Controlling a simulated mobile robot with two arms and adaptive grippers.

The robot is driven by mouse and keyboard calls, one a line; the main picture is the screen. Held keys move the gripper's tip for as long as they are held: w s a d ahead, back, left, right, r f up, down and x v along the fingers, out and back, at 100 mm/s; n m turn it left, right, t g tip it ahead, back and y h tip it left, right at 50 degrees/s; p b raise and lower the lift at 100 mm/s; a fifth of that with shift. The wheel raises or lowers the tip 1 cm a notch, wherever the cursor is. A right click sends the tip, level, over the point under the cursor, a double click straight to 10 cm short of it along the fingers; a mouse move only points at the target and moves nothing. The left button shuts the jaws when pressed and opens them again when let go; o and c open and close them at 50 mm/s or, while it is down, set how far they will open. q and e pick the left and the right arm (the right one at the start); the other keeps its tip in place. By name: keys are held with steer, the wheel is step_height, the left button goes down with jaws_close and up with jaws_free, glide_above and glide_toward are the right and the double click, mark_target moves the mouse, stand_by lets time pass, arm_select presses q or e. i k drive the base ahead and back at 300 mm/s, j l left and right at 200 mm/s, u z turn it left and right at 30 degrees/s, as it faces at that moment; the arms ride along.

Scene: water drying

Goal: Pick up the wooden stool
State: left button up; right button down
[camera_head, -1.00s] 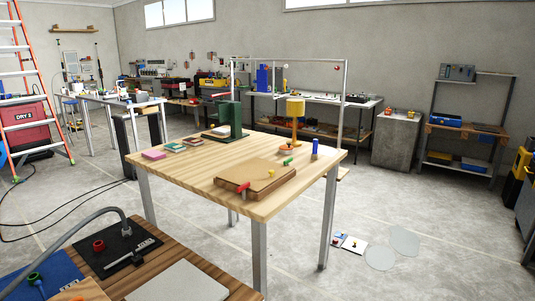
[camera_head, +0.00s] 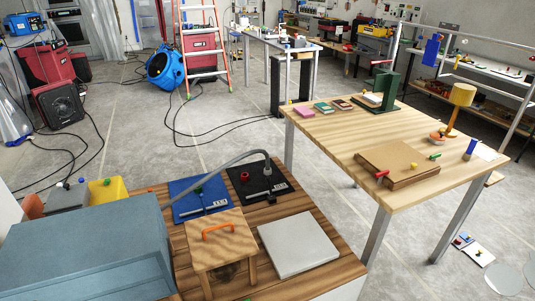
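A small wooden stool (camera_head: 220,247) with a square light-wood top and short legs stands upright near the front of the dark striped wooden counter. An orange handle (camera_head: 219,232) lies across its top. Neither of my grippers shows in the head view, and nothing is touching the stool.
A grey slab (camera_head: 298,244) lies right of the stool, with blue (camera_head: 200,199) and black (camera_head: 262,181) mats behind it. A blue-grey box (camera_head: 85,255) stands close on its left. A curved grey hose (camera_head: 230,163) arches behind.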

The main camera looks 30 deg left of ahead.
mark_target(218, 239)
steer(key=k+u, duration=0.2)
steer(key=u, duration=1)
